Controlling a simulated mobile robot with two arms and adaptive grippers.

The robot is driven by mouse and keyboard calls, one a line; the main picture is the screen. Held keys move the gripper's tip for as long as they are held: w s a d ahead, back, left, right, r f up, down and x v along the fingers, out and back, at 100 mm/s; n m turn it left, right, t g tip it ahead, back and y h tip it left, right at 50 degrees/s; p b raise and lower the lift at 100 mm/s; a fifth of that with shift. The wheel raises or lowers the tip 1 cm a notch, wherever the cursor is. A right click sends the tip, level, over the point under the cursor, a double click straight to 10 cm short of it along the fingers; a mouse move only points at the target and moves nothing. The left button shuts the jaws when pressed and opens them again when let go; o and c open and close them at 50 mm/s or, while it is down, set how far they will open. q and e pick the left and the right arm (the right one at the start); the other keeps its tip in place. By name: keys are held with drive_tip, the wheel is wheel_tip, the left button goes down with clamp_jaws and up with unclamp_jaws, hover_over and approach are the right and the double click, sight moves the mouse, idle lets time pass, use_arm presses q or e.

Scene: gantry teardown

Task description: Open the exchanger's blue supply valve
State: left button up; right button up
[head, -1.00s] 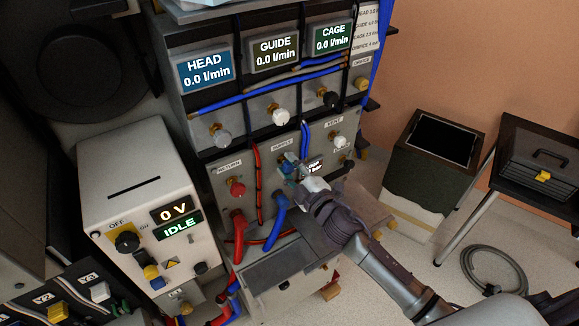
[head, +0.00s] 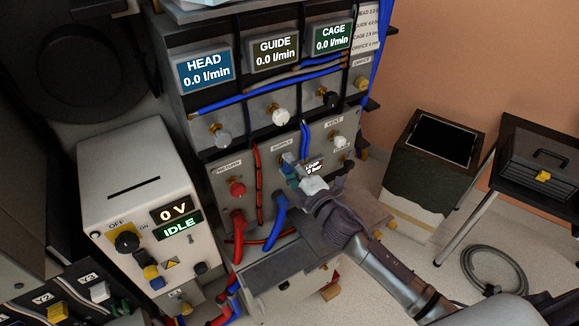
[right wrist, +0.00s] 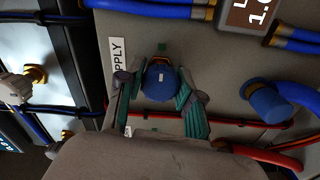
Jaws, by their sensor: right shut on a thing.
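The blue supply valve (right wrist: 160,82) shows as a round blue knob under the SUPPLY label in the right wrist view. My right gripper (right wrist: 157,98) has its teal-lined fingers on either side of the knob and is shut on it. In the head view my right gripper (head: 295,170) reaches the exchanger panel from the lower right, at the SUPPLY label, and its fingers largely cover the valve. My left gripper is not in view.
The red return valve (head: 237,187) sits left of the supply valve, and a white vent knob (head: 339,142) sits to the right. Red and blue hoses (head: 275,217) hang below. A small loop display (head: 314,168) is close beside my gripper. HEAD, GUIDE and CAGE read 0.0 l/min.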

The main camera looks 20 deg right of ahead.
drive_tip(key=o, duration=1.2)
drive_tip(key=shift+c, duration=0.2)
drive_tip(key=shift+s, duration=0.1)
drive_tip(key=v, duration=1.2)
drive_tip(key=shift+f, duration=0.1)
